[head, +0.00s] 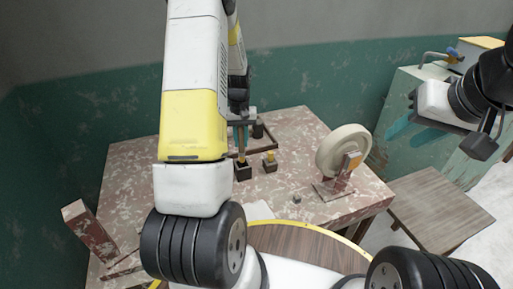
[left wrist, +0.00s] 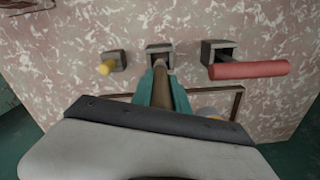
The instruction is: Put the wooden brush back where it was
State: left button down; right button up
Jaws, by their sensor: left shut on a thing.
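The wooden brush (left wrist: 180,97) shows in the left wrist view as a brown handle between the teal fingers of my left gripper (left wrist: 168,88). My left gripper (head: 240,127) is shut on it, above the table. The brush's far end is at the opening of the middle dark square holder (left wrist: 172,47), which also shows in the head view (head: 242,173). I cannot tell how deep it sits in the holder. The brush looks about upright in the head view. My right gripper (head: 408,113) is open and empty, at the right, away from the table.
A holder with a yellow-ended tool (head: 270,163) stands beside the middle one. Another holder has a red-handled tool (left wrist: 250,70). A brown frame (left wrist: 232,104) lies close by. A pale wheel (head: 342,150) stands on the worn table (head: 125,165). A wooden stool (head: 440,205) is at right.

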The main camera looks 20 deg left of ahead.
aim_at(241, 131)
pick_arm(q)
notch_tip(241, 131, down, 8)
jog(key=shift+f, duration=0.1)
jog(key=c, duration=1.3)
grip_release()
notch_tip(241, 131, up, 12)
jog(key=shift+r, duration=0.1)
jog(key=s+d+r+m+t, duration=0.1)
jog(key=s+d+r, duration=0.1)
jog(key=r, duration=0.4)
jog(key=s+d+r+t, duration=0.1)
jog(key=s+d+r, duration=0.1)
jog(key=r, duration=0.3)
jog(key=shift+s+d+r+m+t+h, duration=0.35)
jog(key=shift+s+d+r+m+t, duration=0.3)
jog(key=shift+s+d+r, duration=2)
jog(key=shift+s+d+r+m+t+h, duration=0.6)
jog(key=shift+s+r, duration=1.25)
jog(key=shift+s, duration=2.2)
jog(key=shift+s+d+r+m+t+h, duration=0.15)
jog(key=shift+s+d+r+m+t, duration=0.65)
jog(key=shift+s+r, duration=2)
